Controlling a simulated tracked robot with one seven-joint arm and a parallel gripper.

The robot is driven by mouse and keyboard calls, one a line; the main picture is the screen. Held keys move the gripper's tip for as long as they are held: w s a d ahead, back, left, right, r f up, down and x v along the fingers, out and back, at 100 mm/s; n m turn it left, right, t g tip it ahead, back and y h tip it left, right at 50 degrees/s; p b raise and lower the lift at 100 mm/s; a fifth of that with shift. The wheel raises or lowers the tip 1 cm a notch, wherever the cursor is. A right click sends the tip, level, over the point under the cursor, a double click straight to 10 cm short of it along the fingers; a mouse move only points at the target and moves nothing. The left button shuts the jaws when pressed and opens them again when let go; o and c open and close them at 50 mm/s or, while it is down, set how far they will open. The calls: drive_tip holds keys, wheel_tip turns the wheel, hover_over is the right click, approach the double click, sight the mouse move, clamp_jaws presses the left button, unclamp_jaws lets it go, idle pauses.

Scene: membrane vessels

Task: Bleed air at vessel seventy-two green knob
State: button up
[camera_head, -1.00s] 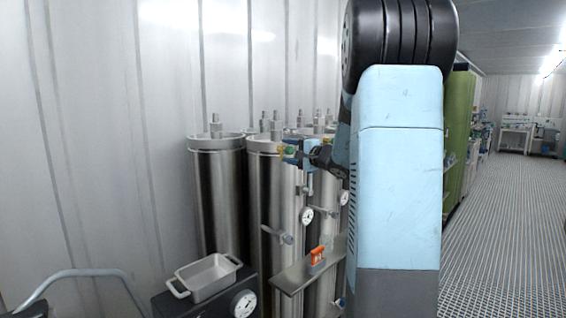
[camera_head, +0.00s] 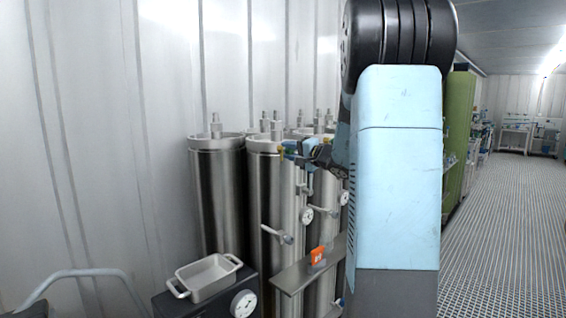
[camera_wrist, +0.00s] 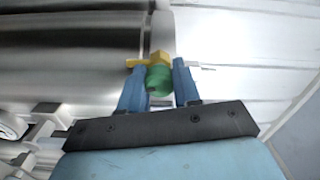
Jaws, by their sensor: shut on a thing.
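The green knob (camera_wrist: 158,79) sits between the two blue fingers of my gripper (camera_wrist: 159,86) in the wrist view. A yellow fitting (camera_wrist: 150,60) is just beyond it, against the steel vessel (camera_wrist: 70,62). My gripper is shut on the knob. In the head view my gripper (camera_head: 288,150) is at the top of the front steel vessel (camera_head: 270,195), and my fingers largely hide the knob there. I cannot read any number on the vessel.
Another steel vessel (camera_head: 218,195) stands to the left, with more behind. A metal shelf (camera_head: 292,275) carries an orange item (camera_head: 318,255). A grey tray (camera_head: 208,276) sits on a dark box at lower left. Gauges (camera_head: 306,215) and side pipes stick out from the vessels. The grated aisle (camera_head: 505,220) at right is clear.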

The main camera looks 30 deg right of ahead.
drive_tip(key=n, duration=0.4)
drive_tip(key=shift+f+n, duration=0.25)
drive_tip(key=shift+n, duration=0.15)
drive_tip(key=shift+d+n, duration=0.1)
drive_tip(key=shift+n, duration=2.3)
drive_tip(key=shift+r, duration=0.15)
drive_tip(key=m, duration=0.7)
drive_tip(key=shift+r, duration=0.1)
drive_tip(key=m, duration=0.4)
drive_tip(key=shift+m, duration=1.8)
drive_tip(key=o, duration=1)
